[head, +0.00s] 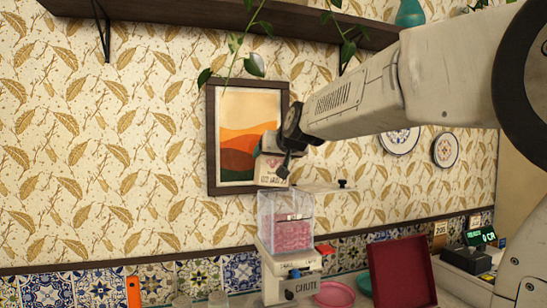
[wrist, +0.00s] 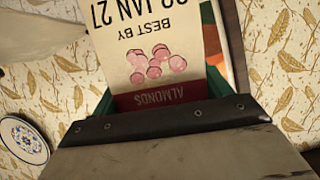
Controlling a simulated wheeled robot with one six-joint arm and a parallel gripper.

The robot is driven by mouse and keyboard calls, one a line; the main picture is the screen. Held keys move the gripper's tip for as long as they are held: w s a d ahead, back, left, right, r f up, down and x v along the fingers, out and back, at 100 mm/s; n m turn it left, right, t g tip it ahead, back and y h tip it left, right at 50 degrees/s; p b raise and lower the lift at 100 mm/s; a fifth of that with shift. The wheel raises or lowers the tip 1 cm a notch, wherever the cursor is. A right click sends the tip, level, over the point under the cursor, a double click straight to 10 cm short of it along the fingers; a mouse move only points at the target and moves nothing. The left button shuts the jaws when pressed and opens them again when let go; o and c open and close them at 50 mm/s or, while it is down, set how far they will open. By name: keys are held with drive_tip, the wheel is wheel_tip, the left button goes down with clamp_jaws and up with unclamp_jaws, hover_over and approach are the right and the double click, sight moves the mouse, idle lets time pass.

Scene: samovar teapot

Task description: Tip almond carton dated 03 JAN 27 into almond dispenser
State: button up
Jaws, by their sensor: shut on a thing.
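My gripper (head: 284,158) is shut on a pale carton (head: 270,170), held high above the almond dispenser. In the wrist view the carton (wrist: 150,45) shows upside down, with "BEST BY", a partly cut-off day, "JAN 27", pink round pieces and a dark red "ALMONDS" band. The carton's mouth is not visible. The dispenser has a clear hopper (head: 284,207) with pink contents, over a white base (head: 292,285) with a label too small to read surely.
A maroon box or tray (head: 402,272) stands right of the dispenser, with a pink dish (head: 334,294) between them. A scale-like device with a green display (head: 480,238) is at far right. A framed picture (head: 248,110) hangs behind the carton. A shelf with trailing plants (head: 250,65) is above.

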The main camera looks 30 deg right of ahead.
drive_tip(key=r+m+y, duration=0.1)
drive_tip(key=a+r+m+g+y, duration=0.1)
drive_tip(key=m+y, duration=0.1)
drive_tip(key=shift+r, duration=0.1)
drive_tip(key=shift+s+a+r+m+g+y, duration=0.1)
drive_tip(key=shift+m+g+y, duration=0.4)
drive_tip(key=shift+m, duration=0.2)
drive_tip(key=m+y, duration=0.1)
drive_tip(key=y, duration=0.1)
drive_tip(key=f+m+y, duration=0.1)
drive_tip(key=m, duration=0.1)
drive_tip(key=f+m+g+y, duration=0.1)
drive_tip(key=m+y, duration=0.1)
drive_tip(key=shift+d+f+y, duration=0.1)
drive_tip(key=shift+d+y, duration=0.2)
drive_tip(key=shift+d, duration=0.05)
drive_tip(key=f+m+y, duration=0.2)
drive_tip(key=shift+d+m+y, duration=0.25)
drive_tip(key=shift+m+y, duration=0.05)
drive_tip(key=shift+m, duration=0.1)
idle(2.3)
drive_tip(key=shift+d, duration=0.15)
